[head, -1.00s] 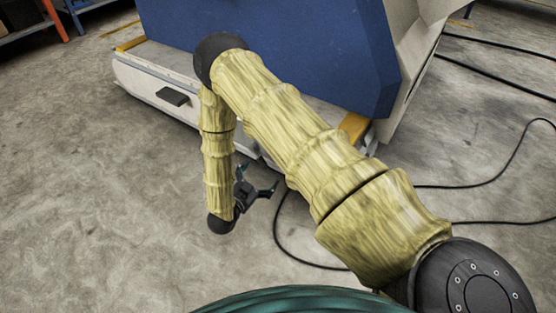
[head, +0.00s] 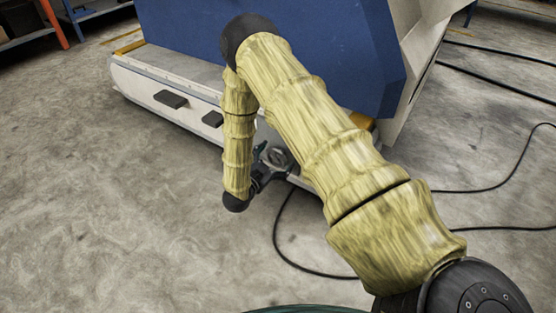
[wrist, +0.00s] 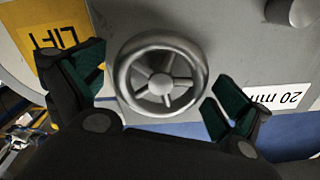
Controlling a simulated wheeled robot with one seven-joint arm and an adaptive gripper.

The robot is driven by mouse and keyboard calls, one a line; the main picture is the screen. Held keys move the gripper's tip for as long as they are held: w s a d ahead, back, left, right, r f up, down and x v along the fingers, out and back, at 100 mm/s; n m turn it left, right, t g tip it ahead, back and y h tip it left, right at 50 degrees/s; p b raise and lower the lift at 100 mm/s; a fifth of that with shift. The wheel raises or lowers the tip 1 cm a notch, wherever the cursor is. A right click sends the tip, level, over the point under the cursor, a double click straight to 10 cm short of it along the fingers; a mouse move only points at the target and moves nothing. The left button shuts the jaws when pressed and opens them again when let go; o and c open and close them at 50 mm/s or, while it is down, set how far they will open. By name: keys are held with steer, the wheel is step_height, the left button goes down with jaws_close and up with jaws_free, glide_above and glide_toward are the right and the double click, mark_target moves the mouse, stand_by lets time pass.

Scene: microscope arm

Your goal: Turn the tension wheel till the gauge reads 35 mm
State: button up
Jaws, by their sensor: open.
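A grey metal handwheel with several spokes (wrist: 160,78) is mounted on a grey panel in the wrist view. A white readout with "20 mm" upside down (wrist: 280,97) is to its right, partly hidden by a finger. My gripper (wrist: 163,92) is open, with one dark green finger pad on each side of the wheel. Gaps show between both pads and the rim, so nothing is gripped. In the head view, my gripper (head: 275,162) is at the machine's low front side, and the wheel there is mostly hidden by it.
A yellow label with upside-down lettering (wrist: 62,50) is left of the wheel. A grey knob (wrist: 290,10) sits at the top right. The blue and white machine (head: 330,50) has dark pads (head: 170,99) on its low base. Black cables lie on the floor to the right.

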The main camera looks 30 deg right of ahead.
steer(key=shift+w+d, duration=0.1)
steer(key=shift+d, duration=0.2)
steer(key=shift+c, duration=0.2)
steer(key=c, duration=1)
steer(key=shift+r+n+p, duration=0.2)
steer(key=shift+n+p, duration=0.1)
steer(key=shift+p, duration=0.4)
